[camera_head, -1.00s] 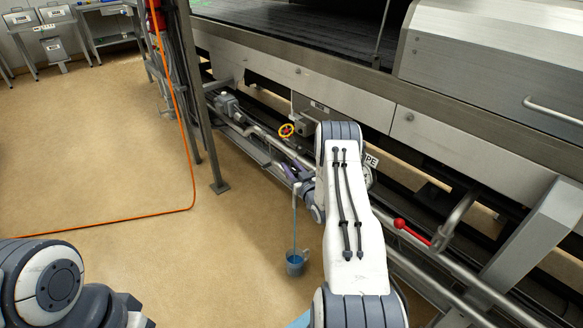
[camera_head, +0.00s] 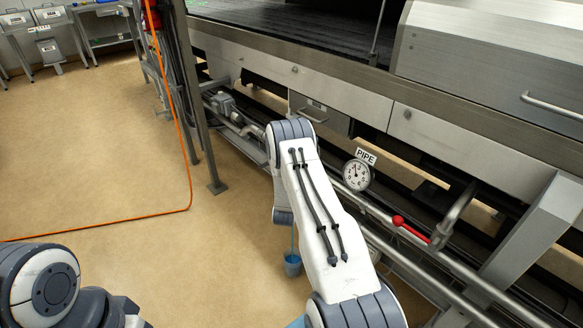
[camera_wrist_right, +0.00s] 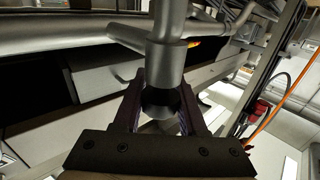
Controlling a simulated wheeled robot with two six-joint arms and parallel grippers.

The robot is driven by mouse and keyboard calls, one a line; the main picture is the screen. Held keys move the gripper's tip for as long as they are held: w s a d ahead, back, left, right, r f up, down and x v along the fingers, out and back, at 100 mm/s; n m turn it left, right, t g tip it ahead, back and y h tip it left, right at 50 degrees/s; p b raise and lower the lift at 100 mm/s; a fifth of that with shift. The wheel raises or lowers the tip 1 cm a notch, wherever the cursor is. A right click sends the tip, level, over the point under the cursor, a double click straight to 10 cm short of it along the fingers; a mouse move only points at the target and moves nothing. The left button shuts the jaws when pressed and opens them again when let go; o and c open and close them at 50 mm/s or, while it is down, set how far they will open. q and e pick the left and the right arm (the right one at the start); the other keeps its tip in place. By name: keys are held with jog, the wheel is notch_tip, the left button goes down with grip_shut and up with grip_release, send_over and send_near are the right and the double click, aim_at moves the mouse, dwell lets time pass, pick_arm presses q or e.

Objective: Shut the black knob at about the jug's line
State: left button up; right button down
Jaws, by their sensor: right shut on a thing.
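In the right wrist view, the black knob (camera_wrist_right: 160,101) sits at the lower end of a grey pipe fitting (camera_wrist_right: 167,60). My right gripper (camera_wrist_right: 160,92) has its fingers on both sides of the knob and is shut on it. In the head view my right arm hides this gripper and the knob. The blue jug (camera_head: 292,264) stands on the floor beside my right arm.
A round gauge (camera_head: 357,174) with a PIPE sign (camera_head: 366,156) is right of my arm. A red lever (camera_head: 410,227) is on the pipe further right. A steel post (camera_head: 201,100) and an orange hose (camera_head: 186,165) are at the left. The floor (camera_head: 90,150) there is clear.

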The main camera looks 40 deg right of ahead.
jog(key=m+g+h+b, duration=0.1)
jog(key=m+g, duration=0.1)
jog(key=m+g+h+b, duration=0.1)
jog(key=m+g+h, duration=0.1)
jog(key=g, duration=0.1)
jog(key=s+m+g+h+b, duration=0.1)
jog(key=g, duration=0.1)
jog(key=shift+d+f+m+h+b, duration=0.2)
jog(key=shift+d+m+h+b, duration=0.1)
jog(key=shift+m+h+b, duration=0.1)
jog(key=m+g+b, duration=0.2)
jog(key=g, duration=0.1)
jog(key=s+m+g+h+b, duration=0.1)
jog(key=m+g+b, duration=0.1)
jog(key=g, duration=0.2)
jog(key=shift+s+d+b, duration=0.1)
jog(key=shift+s+b, duration=0.05)
jog(key=shift+b, duration=0.15)
jog(key=shift+s+r+m+g+b, duration=0.15)
jog(key=shift+m+g+b, duration=0.25)
jog(key=shift+g, duration=0.25)
jog(key=shift+s+r+m+g+b, duration=0.1)
jog(key=shift+m+g+b, duration=0.15)
jog(key=shift+m+g, duration=0.35)
jog(key=shift+c, duration=2.3)
grip_release()
